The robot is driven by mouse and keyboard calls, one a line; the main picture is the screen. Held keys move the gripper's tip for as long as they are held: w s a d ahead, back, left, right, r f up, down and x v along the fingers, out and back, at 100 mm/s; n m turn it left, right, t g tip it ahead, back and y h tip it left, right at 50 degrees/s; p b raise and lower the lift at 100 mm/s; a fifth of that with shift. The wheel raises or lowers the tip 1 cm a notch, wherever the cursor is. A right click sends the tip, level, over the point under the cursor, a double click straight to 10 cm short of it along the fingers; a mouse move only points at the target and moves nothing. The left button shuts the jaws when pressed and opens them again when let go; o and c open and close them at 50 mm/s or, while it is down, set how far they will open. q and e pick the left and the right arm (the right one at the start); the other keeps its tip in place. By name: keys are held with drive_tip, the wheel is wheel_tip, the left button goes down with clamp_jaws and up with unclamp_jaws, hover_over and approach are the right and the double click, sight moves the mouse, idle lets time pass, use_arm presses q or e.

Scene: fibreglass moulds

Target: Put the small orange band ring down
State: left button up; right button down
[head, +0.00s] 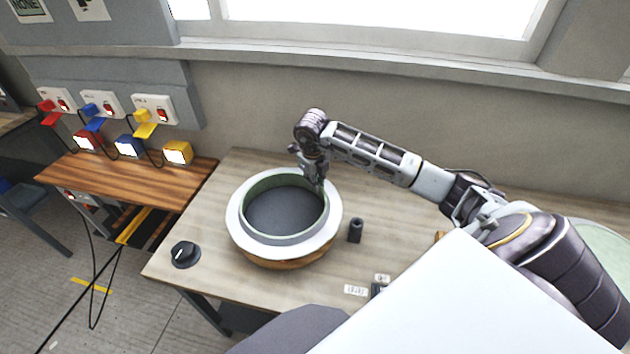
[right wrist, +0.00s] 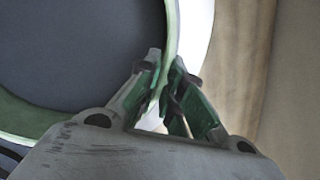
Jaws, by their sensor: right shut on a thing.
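My right gripper (head: 318,184) reaches down to the back right rim of a round mould on the table. It is shut on the thin wall of a ring (head: 265,236), green inside and grey outside; the pinched green edge also shows between the fingers (right wrist: 163,72) in the right wrist view. The ring sits inside or on a wide white flange (head: 234,222), around a dark grey disc (head: 285,210). An orange-brown base (head: 285,263) shows below the flange. I cannot tell whether the held ring is the small orange band ring; no orange shows on it. My left gripper is not in view.
The wooden table (head: 215,285) also bears a black knob (head: 185,254), a small black cylinder (head: 355,230) and white labels (head: 356,290). A pale green round thing (head: 606,245) lies at the far right. A wall stands behind.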

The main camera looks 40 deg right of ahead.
drive_tip(key=c, duration=1.6)
unclamp_jaws()
drive_tip(key=shift+o, duration=0.2)
drive_tip(key=shift+r, duration=0.15)
wheel_tip(320, 180, up, 12)
drive_tip(key=s+a, duration=0.1)
drive_tip(key=shift+s+a+f+b, duration=0.2)
drive_tip(key=shift+a+b, duration=0.05)
drive_tip(key=shift+b, duration=0.1)
